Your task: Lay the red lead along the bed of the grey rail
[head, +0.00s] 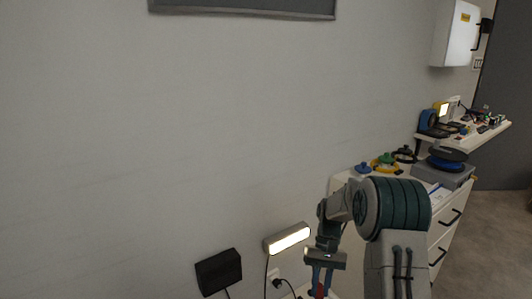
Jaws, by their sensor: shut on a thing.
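The grey rail cannot be made out in this view.
A lit lamp bar (287,238) and a dark box (218,272) stand left of my gripper by the wall. Right, behind my arm, a white drawer cabinet (443,236) bears coloured coils (384,162) and a blue-black spool (447,160). A cluttered shelf (476,139) lies beyond.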

